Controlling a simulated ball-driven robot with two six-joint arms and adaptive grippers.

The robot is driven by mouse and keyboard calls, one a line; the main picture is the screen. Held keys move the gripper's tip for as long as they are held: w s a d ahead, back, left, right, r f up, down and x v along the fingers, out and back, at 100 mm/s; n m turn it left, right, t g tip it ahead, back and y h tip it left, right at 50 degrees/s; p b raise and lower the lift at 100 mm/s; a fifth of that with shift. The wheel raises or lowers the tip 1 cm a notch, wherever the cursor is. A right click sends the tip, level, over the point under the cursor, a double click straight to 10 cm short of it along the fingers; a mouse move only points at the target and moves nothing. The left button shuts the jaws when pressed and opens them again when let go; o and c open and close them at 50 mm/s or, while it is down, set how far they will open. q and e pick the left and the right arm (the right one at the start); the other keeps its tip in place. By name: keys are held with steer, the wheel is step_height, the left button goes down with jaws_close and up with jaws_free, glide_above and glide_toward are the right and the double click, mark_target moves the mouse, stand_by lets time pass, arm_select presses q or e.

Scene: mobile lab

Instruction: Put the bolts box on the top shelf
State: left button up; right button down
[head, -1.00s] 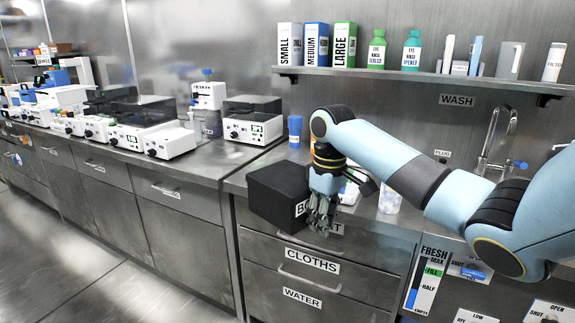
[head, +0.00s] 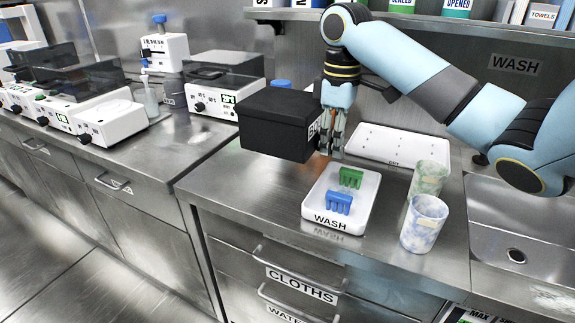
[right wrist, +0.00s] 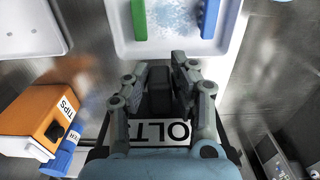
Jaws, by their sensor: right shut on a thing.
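The bolts box (head: 275,125) is a black box with a white label, partly hidden by my right gripper (head: 331,150) in the head view. My right gripper is shut on it, with a dark grip piece between the fingers in the right wrist view (right wrist: 160,88). The label there (right wrist: 172,131) shows part of "BOLTS". The box appears level and above the counter, left of the wash tray. A wall shelf (head: 400,17) runs along the top of the head view; only its front edge and the bottoms of things on it show. My left gripper is not in view.
The wash tray (head: 318,222) holds a green and a blue rack. Two speckled cups (head: 424,222) stand right of it, before the sink (head: 525,225). A white dry tray (head: 390,147) lies behind. White lab machines (head: 222,85) stand left. An orange tips box (right wrist: 35,120) shows below.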

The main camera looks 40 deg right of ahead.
steer(key=b, duration=0.2)
glide_above(296, 179)
steer(key=f, duration=0.2)
steer(key=s+f, duration=0.1)
steer(key=f, duration=0.1)
steer(key=shift+d+f, duration=0.15)
steer(key=shift+f, duration=0.15)
steer(key=shift+w+a+f, duration=0.2)
steer(key=shift+w+f, duration=0.05)
steer(key=shift+w, duration=0.3)
step_height(296, 179, down, 4)
steer(key=shift+r, duration=0.1)
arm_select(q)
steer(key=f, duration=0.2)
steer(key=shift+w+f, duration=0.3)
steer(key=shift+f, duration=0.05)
arm_select(e)
steer(key=c, duration=1.1)
jaws_free()
steer(key=shift+s+f, duration=0.1)
steer(key=shift+f, duration=0.1)
steer(key=shift+r, duration=0.15)
